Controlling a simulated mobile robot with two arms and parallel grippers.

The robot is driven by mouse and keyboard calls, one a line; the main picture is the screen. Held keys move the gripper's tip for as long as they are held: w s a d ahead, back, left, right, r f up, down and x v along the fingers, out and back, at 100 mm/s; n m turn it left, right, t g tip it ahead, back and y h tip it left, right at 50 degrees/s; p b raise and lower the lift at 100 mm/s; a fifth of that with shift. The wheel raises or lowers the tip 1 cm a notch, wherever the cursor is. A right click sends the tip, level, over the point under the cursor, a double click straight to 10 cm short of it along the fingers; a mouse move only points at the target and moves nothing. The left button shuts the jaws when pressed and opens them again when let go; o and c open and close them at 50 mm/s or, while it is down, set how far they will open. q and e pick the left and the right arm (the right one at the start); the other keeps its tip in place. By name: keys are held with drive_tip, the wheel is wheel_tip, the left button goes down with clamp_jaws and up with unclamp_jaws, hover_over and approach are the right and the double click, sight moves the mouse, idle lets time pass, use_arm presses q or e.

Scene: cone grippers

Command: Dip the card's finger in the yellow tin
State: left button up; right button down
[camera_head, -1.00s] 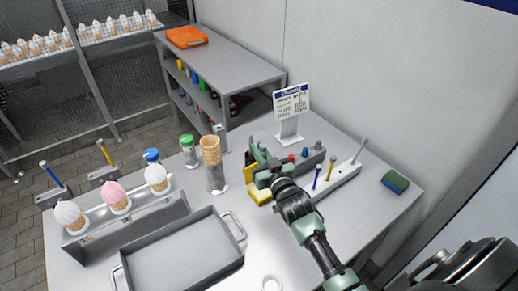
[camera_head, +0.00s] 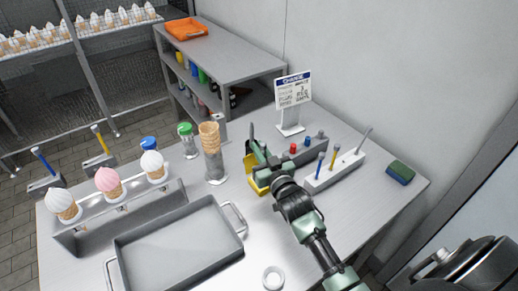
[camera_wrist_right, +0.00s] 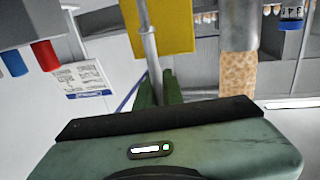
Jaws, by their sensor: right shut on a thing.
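The card (camera_head: 293,90) stands upright on a small stand at the back of the bench, with a blue header and small print that I cannot read fully. It also shows in the right wrist view (camera_wrist_right: 82,80). The yellow tin (camera_head: 254,185) is partly hidden behind my right gripper (camera_head: 256,156). My right gripper (camera_wrist_right: 158,88) is shut on a thin grey metal rod (camera_wrist_right: 149,48), which crosses in front of the yellow face. I cannot tell whether the rod touches the tin. My left gripper is out of view.
A grey block with red and blue knobs (camera_head: 293,148) and a white rack with coloured sticks (camera_head: 336,168) stand right of the gripper. Stacked cones (camera_head: 210,138), an ice-cream holder (camera_head: 122,220) and an empty tray (camera_head: 180,250) lie left. A sponge (camera_head: 400,172) is at right.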

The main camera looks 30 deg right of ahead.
drive_tip(key=shift+f+b, duration=0.4)
drive_tip(key=shift+f, duration=0.2)
idle(1.0)
wheel_tip(320, 180, up, 7)
drive_tip(key=p, duration=0.7)
idle(0.4)
idle(0.3)
